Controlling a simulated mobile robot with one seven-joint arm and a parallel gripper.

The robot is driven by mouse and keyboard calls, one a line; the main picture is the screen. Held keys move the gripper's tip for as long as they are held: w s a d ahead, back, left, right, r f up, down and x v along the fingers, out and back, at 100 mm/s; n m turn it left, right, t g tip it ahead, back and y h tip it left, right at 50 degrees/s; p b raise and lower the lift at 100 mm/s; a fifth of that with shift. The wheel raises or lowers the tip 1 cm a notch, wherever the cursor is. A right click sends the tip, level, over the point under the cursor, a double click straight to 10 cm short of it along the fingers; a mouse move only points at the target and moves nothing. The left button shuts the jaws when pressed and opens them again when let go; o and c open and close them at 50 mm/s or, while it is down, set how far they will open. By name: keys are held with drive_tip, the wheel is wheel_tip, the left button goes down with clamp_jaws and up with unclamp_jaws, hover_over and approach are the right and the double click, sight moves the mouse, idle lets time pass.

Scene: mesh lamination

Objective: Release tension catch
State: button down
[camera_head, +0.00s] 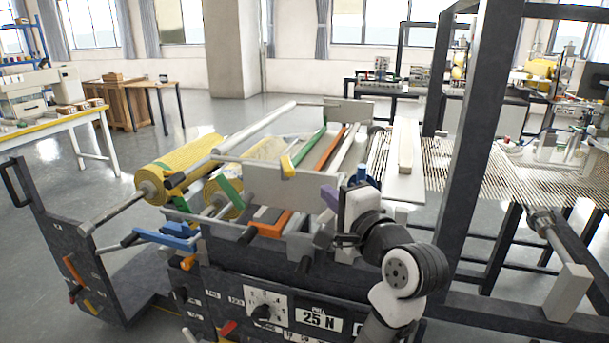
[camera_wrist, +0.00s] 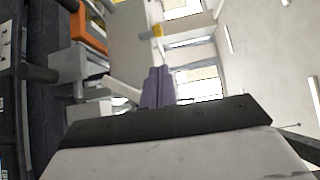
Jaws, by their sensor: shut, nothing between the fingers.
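My gripper (camera_head: 331,198) is at the machine's right end, in front of the grey panel. In the wrist view its purple fingers (camera_wrist: 158,88) are together with nothing between them. I cannot tell which part is the tension catch. An orange bracket (camera_head: 270,228) sits on the near side of the machine, left of my gripper. It seems to show at the upper left of the wrist view (camera_wrist: 88,32). A blue lever (camera_head: 165,240) and a red lever (camera_head: 228,328) are further left and lower. My gripper touches none of these.
A dial (camera_head: 262,312) and a "25 N" plate (camera_head: 318,318) are on the front panel. A yellow tab (camera_head: 287,163) stands on the grey panel (camera_head: 285,185). A yellow roll (camera_head: 180,165) lies at left. A dark upright post (camera_head: 465,150) stands right of my arm.

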sight(287, 174)
drive_tip(key=p+x, duration=0.2)
drive_tip(key=x, duration=0.8)
drive_tip(key=shift+a+p, duration=0.1)
drive_tip(key=shift+p, duration=0.2)
